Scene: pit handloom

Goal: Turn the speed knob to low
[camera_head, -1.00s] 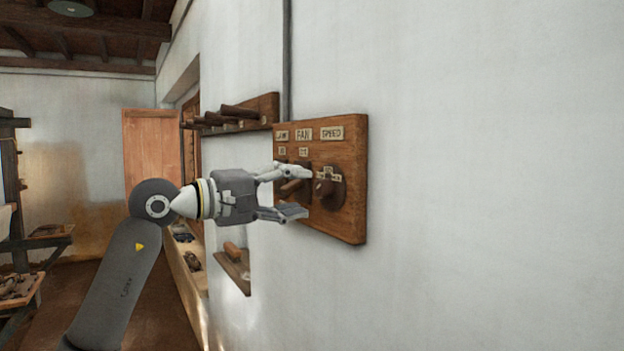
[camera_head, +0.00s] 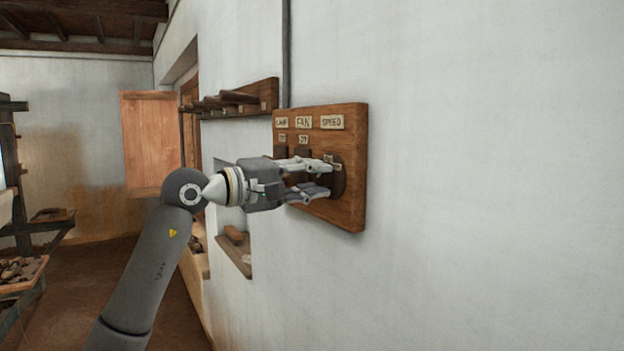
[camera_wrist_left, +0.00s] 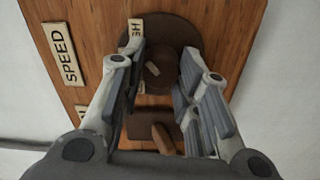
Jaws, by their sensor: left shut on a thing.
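The speed knob (camera_wrist_left: 162,72) is dark brown and round, with a small pale mark on its face. It sits on a dark round plate (camera_wrist_left: 190,35) under the SPEED label (camera_head: 332,122) of a wooden switch board (camera_head: 350,212) on the wall. My left gripper (camera_head: 328,178) reaches the board from the left. In the left wrist view its fingers are on either side of the knob, shut on it. They hide most of the knob in the head view. A label ending in "GH" is partly covered by a finger. My right gripper is not in view.
A brown switch lever (camera_wrist_left: 163,138) sits close beside the knob. The FAN label (camera_head: 303,122) and a lamp label are to the left on the board. A wooden rack (camera_head: 240,103) and a wall niche (camera_head: 236,255) lie farther left. The wall to the right is bare.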

